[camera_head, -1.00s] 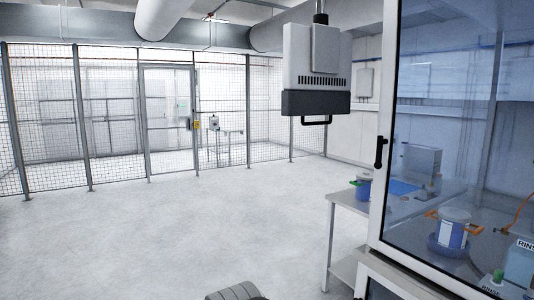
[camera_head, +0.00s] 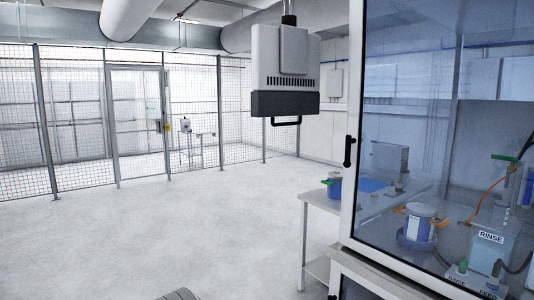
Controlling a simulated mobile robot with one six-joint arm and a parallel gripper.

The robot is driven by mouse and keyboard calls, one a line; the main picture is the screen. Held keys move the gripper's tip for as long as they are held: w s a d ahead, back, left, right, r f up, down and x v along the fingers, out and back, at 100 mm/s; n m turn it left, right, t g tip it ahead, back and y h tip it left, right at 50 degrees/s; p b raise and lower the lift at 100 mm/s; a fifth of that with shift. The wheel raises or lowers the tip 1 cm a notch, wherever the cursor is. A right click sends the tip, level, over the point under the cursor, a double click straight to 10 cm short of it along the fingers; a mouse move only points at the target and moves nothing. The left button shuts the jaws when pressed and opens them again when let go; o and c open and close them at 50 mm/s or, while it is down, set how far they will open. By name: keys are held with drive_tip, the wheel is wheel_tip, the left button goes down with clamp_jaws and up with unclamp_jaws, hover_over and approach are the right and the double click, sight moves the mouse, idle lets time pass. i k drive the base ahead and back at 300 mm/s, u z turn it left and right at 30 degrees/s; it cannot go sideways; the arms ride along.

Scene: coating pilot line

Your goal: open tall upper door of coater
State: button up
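The coater is at the right of the head view. Its tall upper door (camera_head: 353,210) has a white frame and a large clear pane. A black handle (camera_head: 349,151) sits on the left upright of the door frame. The door looks shut. My gripper is not in view; a dark rounded piece at the bottom edge is too cut off to name.
A white side table (camera_head: 320,200) with a blue pot (camera_head: 334,188) stands left of and behind the coater. A grey-white box unit (camera_head: 285,70) hangs from above. A mesh fence with a gate (camera_head: 137,125) runs along the back. The floor (camera_head: 150,235) is clear.

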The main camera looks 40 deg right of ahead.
sight(454, 291)
drive_tip(key=i, duration=2.35)
drive_tip(key=z, duration=3.3)
drive_tip(key=i, duration=1)
drive_tip(key=u, duration=0.05)
